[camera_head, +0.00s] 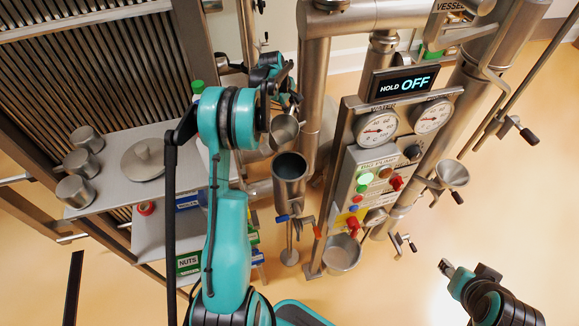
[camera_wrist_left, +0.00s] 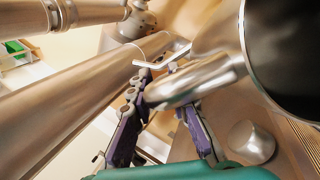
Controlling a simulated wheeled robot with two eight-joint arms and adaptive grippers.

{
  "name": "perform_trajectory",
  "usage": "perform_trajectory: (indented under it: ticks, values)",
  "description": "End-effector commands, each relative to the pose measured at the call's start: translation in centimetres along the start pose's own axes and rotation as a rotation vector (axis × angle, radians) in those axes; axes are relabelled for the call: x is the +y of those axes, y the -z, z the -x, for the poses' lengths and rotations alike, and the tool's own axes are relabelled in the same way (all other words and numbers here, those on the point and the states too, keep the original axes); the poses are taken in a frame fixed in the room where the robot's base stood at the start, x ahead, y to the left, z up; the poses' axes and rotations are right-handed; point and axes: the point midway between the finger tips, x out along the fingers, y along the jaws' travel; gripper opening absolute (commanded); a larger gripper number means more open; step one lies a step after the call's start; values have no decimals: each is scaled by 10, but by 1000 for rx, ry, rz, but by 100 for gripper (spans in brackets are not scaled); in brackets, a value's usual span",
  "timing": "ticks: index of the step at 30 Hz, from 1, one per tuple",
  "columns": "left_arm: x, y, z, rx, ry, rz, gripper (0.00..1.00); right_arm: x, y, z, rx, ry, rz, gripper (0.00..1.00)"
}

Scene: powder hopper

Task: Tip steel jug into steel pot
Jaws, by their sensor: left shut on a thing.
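A small steel jug (camera_head: 285,133) hangs in front of the pipework, just above and behind an open steel cylinder (camera_head: 290,178) with a dark inside. My left gripper (camera_head: 277,88) is shut on the jug's handle; in the left wrist view its fingers (camera_wrist_left: 165,130) sit around a steel tube-like handle (camera_wrist_left: 195,82) beside a large dark round mouth (camera_wrist_left: 290,45). The jug's contents are hidden. A wide steel pot (camera_head: 341,253) sits lower, below the control panel. I cannot tell whether the cylinder or this one is the task's pot. My right gripper (camera_head: 447,268) is low at right, away from both.
A metal shelf (camera_head: 110,200) at left holds several steel cups (camera_head: 75,190) and a round lid (camera_head: 143,159). A steel funnel (camera_head: 452,174) is at right.

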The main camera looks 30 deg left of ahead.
Motion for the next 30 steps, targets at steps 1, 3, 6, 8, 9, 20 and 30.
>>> perform_trajectory:
  ticks: [1,3,6,8,9,20,30]
  values:
    - [-1,4,-11,-17,17,9,0,0,-4,-5,0,0,0,40]
    - [-2,7,-20,-41,43,21,0,0,-6,-8,0,0,0,40]
    - [-4,11,-34,-76,79,38,0,0,-10,-13,0,0,0,40]
    - [-6,12,-43,-92,96,47,0,0,-12,-16,0,0,0,40]
    - [-7,14,-49,-103,108,54,0,0,-13,-19,0,0,0,40]
    - [-16,24,-90,-207,220,109,0,0,-22,-31,0,0,0,40]
    - [-18,28,-103,-275,295,147,0,0,-23,-32,0,0,0,40]
